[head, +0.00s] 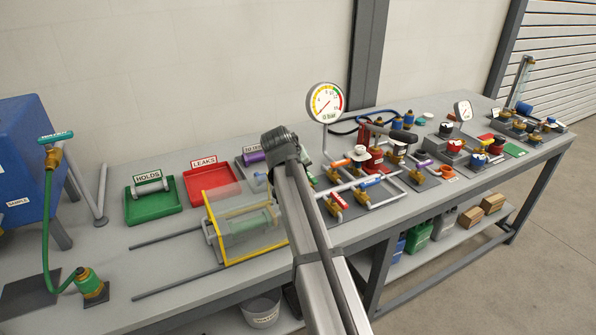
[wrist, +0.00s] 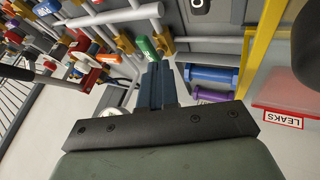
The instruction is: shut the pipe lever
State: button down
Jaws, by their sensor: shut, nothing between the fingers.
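Several valves with coloured levers sit on grey pipework at mid bench. I cannot tell which one the task calls the pipe lever. My gripper (wrist: 156,70) is shut and empty, its tips close to the green lever; contact cannot be told. In the head view my arm hides the gripper.
A round gauge (head: 325,102) stands on a post behind the valves. A clear guard with a yellow frame (head: 247,257) is left of my arm. A red LEAKS tray (head: 212,184) and green HOLDS tray (head: 152,207) lie farther left. Bare bench shows at front left.

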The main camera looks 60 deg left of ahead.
aim_at(312, 180)
jog(key=x, duration=0.6)
jog(key=shift+w+a+f, duration=0.15)
jog(key=shift+w+f, duration=0.05)
jog(key=shift+w+d+n+g+y, duration=0.3)
jog(key=shift+w+n+y, duration=0.1)
jog(key=shift+n, duration=0.3)
jog(key=n, duration=0.1)
jog(key=w+n+g+y, duration=0.1)
jog(key=shift+w+d+n, duration=0.15)
jog(key=shift+d+n, duration=0.1)
jog(key=shift+n, duration=0.05)
jog(key=w+n+g, duration=0.1)
jog(key=n, duration=0.1)
jog(key=w+n+g+y, duration=0.1)
jog(key=n+g, duration=0.1)
jog(key=shift+w, duration=0.2)
jog(key=w+n+g, duration=0.1)
jog(key=n, duration=0.1)
jog(key=w+n+g, duration=0.1)
jog(key=n, duration=0.1)
jog(key=shift+a, duration=0.4)
jog(key=n+g, duration=0.1)
jog(key=w+n+g, duration=0.1)
jog(key=shift+a+n+h, duration=0.3)
jog(key=shift+a+n, duration=0.1)
jog(key=shift+d, duration=0.1)
jog(key=shift+s, duration=0.1)
